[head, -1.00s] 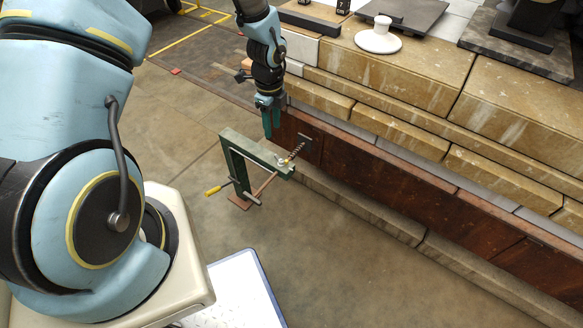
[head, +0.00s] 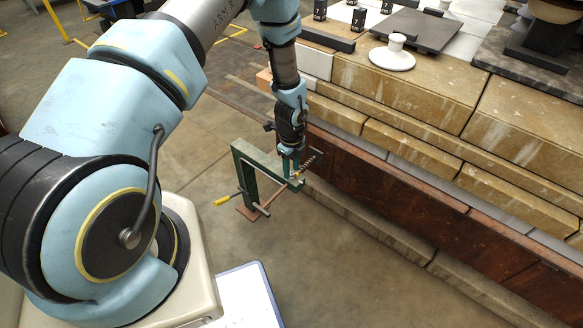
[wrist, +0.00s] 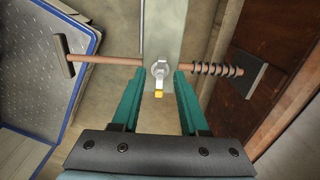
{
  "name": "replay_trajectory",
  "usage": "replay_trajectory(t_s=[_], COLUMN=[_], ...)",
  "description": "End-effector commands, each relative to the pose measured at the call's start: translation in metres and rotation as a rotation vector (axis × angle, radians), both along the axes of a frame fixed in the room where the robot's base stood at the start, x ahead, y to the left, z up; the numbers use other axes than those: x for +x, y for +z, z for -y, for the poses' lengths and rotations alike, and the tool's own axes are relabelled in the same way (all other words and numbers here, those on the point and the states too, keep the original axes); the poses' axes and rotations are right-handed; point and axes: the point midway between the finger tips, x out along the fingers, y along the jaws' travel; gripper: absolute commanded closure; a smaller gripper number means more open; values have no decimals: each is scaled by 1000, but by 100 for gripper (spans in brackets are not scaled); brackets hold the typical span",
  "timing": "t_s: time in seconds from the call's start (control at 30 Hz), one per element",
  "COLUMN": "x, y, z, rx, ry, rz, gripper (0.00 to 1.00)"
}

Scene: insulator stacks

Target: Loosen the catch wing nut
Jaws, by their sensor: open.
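The metal wing nut (wrist: 159,72) is near the centre of the wrist view, with a yellow tip (wrist: 158,94) on its near side. It sits where a copper-coloured rod (wrist: 110,60) crosses a pale green bar (wrist: 165,25). In the head view my gripper (head: 290,168) points down at the frame's end.
A spring (wrist: 214,69) and dark end plate (wrist: 248,75) are right of the nut, and another plate (wrist: 63,55) is left. A rusty brown wall panel (head: 400,185) runs close beside the frame. A yellow-handled bar (head: 223,201) sticks out left. Open floor lies in front.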

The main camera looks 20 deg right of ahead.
Motion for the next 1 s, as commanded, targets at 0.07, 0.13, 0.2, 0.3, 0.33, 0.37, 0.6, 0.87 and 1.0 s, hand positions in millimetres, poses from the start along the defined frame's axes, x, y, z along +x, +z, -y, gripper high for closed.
replay_trajectory(t_s=[0.07, 0.13, 0.2, 0.3, 0.33, 0.37, 0.6, 0.87, 1.0], x=[0, 0, 0, 0, 0, 0, 0, 0, 0], y=[0, 0, 0, 0, 0, 0, 0, 0, 0], z=[0, 0, 0, 0, 0, 0, 0, 0, 0], rx=[-1, -1, 0, 0, 0, 0, 0, 0, 0], ry=[0, 0, 0, 0, 0, 0, 0, 0, 0], rz=[0, 0, 0, 0, 0, 0, 0, 0, 0], gripper=[56, 56, 56, 65, 69, 72, 99, 100, 100])
